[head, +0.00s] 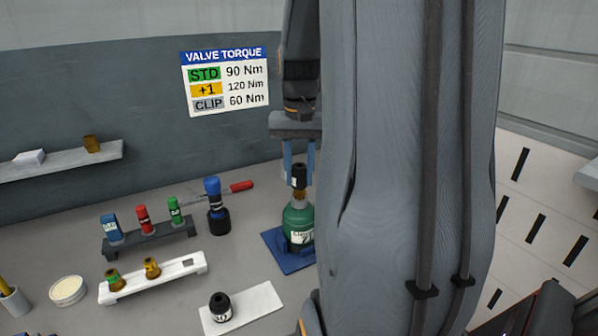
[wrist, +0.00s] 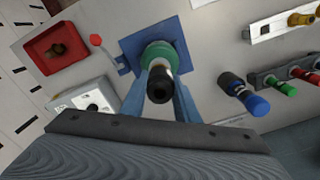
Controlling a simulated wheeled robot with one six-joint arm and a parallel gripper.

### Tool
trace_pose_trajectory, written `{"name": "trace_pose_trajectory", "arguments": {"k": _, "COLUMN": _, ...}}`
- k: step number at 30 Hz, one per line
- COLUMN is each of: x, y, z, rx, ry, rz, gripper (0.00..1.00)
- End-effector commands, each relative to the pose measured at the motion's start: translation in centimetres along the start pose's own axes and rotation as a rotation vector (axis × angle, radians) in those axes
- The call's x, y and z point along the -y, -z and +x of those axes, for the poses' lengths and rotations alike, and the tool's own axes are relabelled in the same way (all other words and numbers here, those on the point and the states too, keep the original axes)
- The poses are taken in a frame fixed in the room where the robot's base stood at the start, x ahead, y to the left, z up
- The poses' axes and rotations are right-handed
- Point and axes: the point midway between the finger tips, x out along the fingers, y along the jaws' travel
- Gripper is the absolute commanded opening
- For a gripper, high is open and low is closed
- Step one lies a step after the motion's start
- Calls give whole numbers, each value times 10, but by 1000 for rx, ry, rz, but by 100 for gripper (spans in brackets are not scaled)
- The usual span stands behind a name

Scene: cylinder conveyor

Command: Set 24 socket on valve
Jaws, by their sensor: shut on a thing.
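My gripper (head: 299,172) points down over the green cylinder (head: 298,224). Its blue fingers are shut on a black socket with a pale band (head: 299,180). In the wrist view the socket (wrist: 159,86) sits between the fingertips, in line with the cylinder (wrist: 168,52). The brass valve (head: 299,198) on the cylinder's top is just under the socket. I cannot tell whether the socket is seated on it or just above. The cylinder stands upright in a blue base (head: 279,256), its right side partly hidden by my arm. A second black socket (head: 220,306) stands on a white plate (head: 262,300).
A dark rack (head: 150,241) holds blue, red and green pieces. A white rack (head: 187,268) holds brass valves. A blue-black tool (head: 217,208) stands left of the cylinder. A red tray (wrist: 42,48) holds a brass piece. A torque sign (head: 225,80) hangs on the wall.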

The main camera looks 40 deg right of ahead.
Motion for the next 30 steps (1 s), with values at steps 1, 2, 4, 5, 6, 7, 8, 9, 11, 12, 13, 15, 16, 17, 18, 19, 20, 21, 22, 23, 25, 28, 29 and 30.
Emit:
{"name": "trace_pose_trajectory", "arguments": {"k": 1, "x": 0, "y": 0, "z": 2, "rx": 0, "ry": 0, "rz": 0, "gripper": 3}}
{"name": "trace_pose_trajectory", "arguments": {"k": 2, "x": 0, "y": 0, "z": 2, "rx": 0, "ry": 0, "rz": 0, "gripper": 3}}
{"name": "trace_pose_trajectory", "arguments": {"k": 4, "x": 0, "y": 0, "z": 4, "rx": 0, "ry": 0, "rz": 0, "gripper": 3}}
{"name": "trace_pose_trajectory", "arguments": {"k": 5, "x": 0, "y": 0, "z": 4, "rx": 1, "ry": 0, "rz": 0, "gripper": 3}}
{"name": "trace_pose_trajectory", "arguments": {"k": 6, "x": 0, "y": 0, "z": 5, "rx": 1, "ry": 0, "rz": 0, "gripper": 3}}
{"name": "trace_pose_trajectory", "arguments": {"k": 7, "x": 0, "y": 0, "z": 6, "rx": 1, "ry": 0, "rz": 0, "gripper": 3}}
{"name": "trace_pose_trajectory", "arguments": {"k": 8, "x": 0, "y": 0, "z": 7, "rx": 1, "ry": 0, "rz": 0, "gripper": 3}}
{"name": "trace_pose_trajectory", "arguments": {"k": 9, "x": 0, "y": 0, "z": 8, "rx": 1, "ry": 0, "rz": 0, "gripper": 3}}
{"name": "trace_pose_trajectory", "arguments": {"k": 11, "x": 0, "y": 0, "z": 9, "rx": 1, "ry": 0, "rz": 0, "gripper": 3}}
{"name": "trace_pose_trajectory", "arguments": {"k": 12, "x": 0, "y": 0, "z": 10, "rx": 1, "ry": 0, "rz": 0, "gripper": 3}}
{"name": "trace_pose_trajectory", "arguments": {"k": 13, "x": 0, "y": 0, "z": 10, "rx": 1, "ry": 0, "rz": 0, "gripper": 3}}
{"name": "trace_pose_trajectory", "arguments": {"k": 15, "x": 0, "y": 0, "z": 12, "rx": 1, "ry": 0, "rz": 0, "gripper": 3}}
{"name": "trace_pose_trajectory", "arguments": {"k": 16, "x": 0, "y": 0, "z": 13, "rx": 0, "ry": 0, "rz": 0, "gripper": 3}}
{"name": "trace_pose_trajectory", "arguments": {"k": 17, "x": 0, "y": 0, "z": 13, "rx": 0, "ry": 0, "rz": 0, "gripper": 3}}
{"name": "trace_pose_trajectory", "arguments": {"k": 18, "x": 0, "y": 0, "z": 14, "rx": 0, "ry": 0, "rz": 0, "gripper": 3}}
{"name": "trace_pose_trajectory", "arguments": {"k": 19, "x": 0, "y": 0, "z": 15, "rx": 0, "ry": 0, "rz": 0, "gripper": 3}}
{"name": "trace_pose_trajectory", "arguments": {"k": 20, "x": 0, "y": 0, "z": 16, "rx": 0, "ry": 0, "rz": 0, "gripper": 3}}
{"name": "trace_pose_trajectory", "arguments": {"k": 21, "x": 0, "y": 0, "z": 16, "rx": 0, "ry": 0, "rz": 0, "gripper": 3}}
{"name": "trace_pose_trajectory", "arguments": {"k": 22, "x": 0, "y": 0, "z": 17, "rx": 0, "ry": 0, "rz": 0, "gripper": 3}}
{"name": "trace_pose_trajectory", "arguments": {"k": 23, "x": 0, "y": 0, "z": 18, "rx": 0, "ry": 0, "rz": 0, "gripper": 3}}
{"name": "trace_pose_trajectory", "arguments": {"k": 25, "x": 0, "y": 0, "z": 19, "rx": -1, "ry": 0, "rz": 0, "gripper": 30}}
{"name": "trace_pose_trajectory", "arguments": {"k": 28, "x": 0, "y": 0, "z": 18, "rx": -1, "ry": 0, "rz": 0, "gripper": 47}}
{"name": "trace_pose_trajectory", "arguments": {"k": 29, "x": 0, "y": 0, "z": 18, "rx": -1, "ry": 0, "rz": 0, "gripper": 50}}
{"name": "trace_pose_trajectory", "arguments": {"k": 30, "x": 0, "y": 0, "z": 18, "rx": -1, "ry": 0, "rz": 0, "gripper": 50}}
